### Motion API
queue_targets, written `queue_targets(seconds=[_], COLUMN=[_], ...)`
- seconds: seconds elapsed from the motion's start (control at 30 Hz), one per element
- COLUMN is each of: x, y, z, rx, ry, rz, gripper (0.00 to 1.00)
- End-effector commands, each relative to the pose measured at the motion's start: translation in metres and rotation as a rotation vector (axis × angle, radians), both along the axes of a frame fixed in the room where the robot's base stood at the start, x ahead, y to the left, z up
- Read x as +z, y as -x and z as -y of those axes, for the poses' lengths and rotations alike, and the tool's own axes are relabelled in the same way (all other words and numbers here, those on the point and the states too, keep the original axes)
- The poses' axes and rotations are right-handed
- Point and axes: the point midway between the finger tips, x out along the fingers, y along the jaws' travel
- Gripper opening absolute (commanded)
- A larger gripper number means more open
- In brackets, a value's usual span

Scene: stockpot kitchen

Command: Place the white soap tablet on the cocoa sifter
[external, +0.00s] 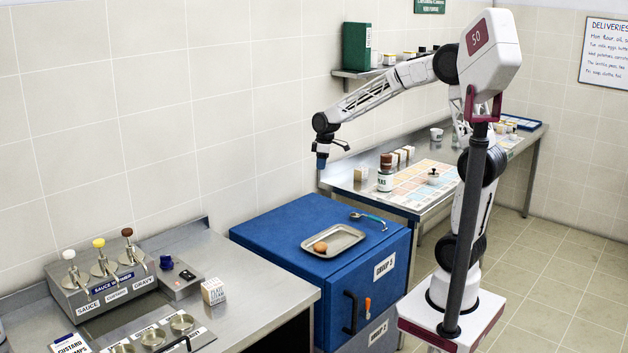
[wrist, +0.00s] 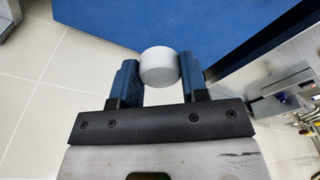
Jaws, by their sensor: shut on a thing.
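My gripper (external: 322,160) is raised in the air above the back of the blue chest in the external view. In the wrist view my gripper (wrist: 158,76) is shut on the white soap tablet (wrist: 158,66), a short round white block between its two blue fingers. The tablet cannot be made out in the external view. I cannot tell for sure which thing is the cocoa sifter. A white jar with a brown top (external: 385,173) stands on the far steel table, and a small white piece with a dark knob (external: 433,176) sits on the coloured mat there.
The left counter (external: 255,288) holds sauce pumps (external: 104,262) and a small box (external: 213,291). A wall shelf (external: 356,73) hangs behind my arm.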

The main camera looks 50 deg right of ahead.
Motion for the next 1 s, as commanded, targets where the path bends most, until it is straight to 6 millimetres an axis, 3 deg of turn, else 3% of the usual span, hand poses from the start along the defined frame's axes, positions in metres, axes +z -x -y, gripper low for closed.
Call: queue_targets(seconds=[0.4, 1.0], x=[0.01, 0.02], y=[0.032, 0.096], z=[0.092, 0.206], rx=[-0.14, -0.339], ry=[0.0, 0.001], rz=[0.002, 0.001], gripper=[0.18, 0.18])
